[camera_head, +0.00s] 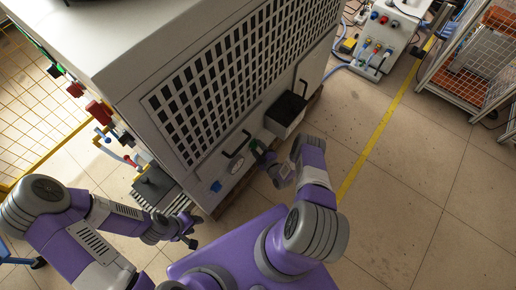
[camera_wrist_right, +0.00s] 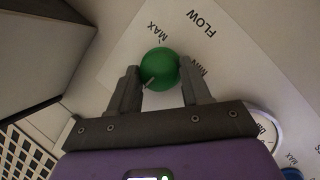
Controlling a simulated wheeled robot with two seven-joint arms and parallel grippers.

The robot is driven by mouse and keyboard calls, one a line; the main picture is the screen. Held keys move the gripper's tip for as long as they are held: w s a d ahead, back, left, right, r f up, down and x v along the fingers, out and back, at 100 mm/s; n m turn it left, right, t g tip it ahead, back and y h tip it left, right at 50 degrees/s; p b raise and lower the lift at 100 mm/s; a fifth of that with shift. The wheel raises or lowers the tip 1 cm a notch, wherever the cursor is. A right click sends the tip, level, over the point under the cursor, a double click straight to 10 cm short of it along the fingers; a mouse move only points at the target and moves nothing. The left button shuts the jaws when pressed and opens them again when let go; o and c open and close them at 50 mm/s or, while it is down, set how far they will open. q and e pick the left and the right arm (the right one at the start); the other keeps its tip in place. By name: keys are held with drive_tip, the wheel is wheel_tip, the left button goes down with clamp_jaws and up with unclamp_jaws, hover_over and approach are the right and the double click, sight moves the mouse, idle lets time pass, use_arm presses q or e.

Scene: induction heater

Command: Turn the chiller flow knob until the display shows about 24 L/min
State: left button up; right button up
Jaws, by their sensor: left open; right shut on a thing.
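The green flow knob (camera_wrist_right: 160,68) sits on a white panel marked FLOW, MIN and MAX in the right wrist view. A light pointer mark shows on its lower left side. My right gripper (camera_wrist_right: 159,80) is shut on the knob, with one finger on each side. In the head view my right gripper (camera_head: 263,157) is at the lower front of the big white cabinet (camera_head: 205,85), and the knob is partly hidden there. My left gripper (camera_head: 187,236) is open and empty, low at the left. No flow reading can be read in either view.
A wire cage cart (camera_head: 470,70) stands at the back right. The tiled floor at right is clear.

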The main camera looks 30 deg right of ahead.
drive_tip(key=n+t, duration=0.1)
drive_tip(key=n, duration=0.2)
drive_tip(key=shift+w+a+h, duration=0.1)
drive_tip(key=shift+h, duration=0.2)
drive_tip(key=shift+f+n+t, duration=0.1)
drive_tip(key=shift+n+t, duration=0.6)
drive_tip(key=shift+n, duration=0.4)
drive_tip(key=o, duration=1.1)
drive_tip(key=shift+n, duration=0.3)
drive_tip(key=shift+c, duration=0.2)
drive_tip(key=shift+f, duration=0.1)
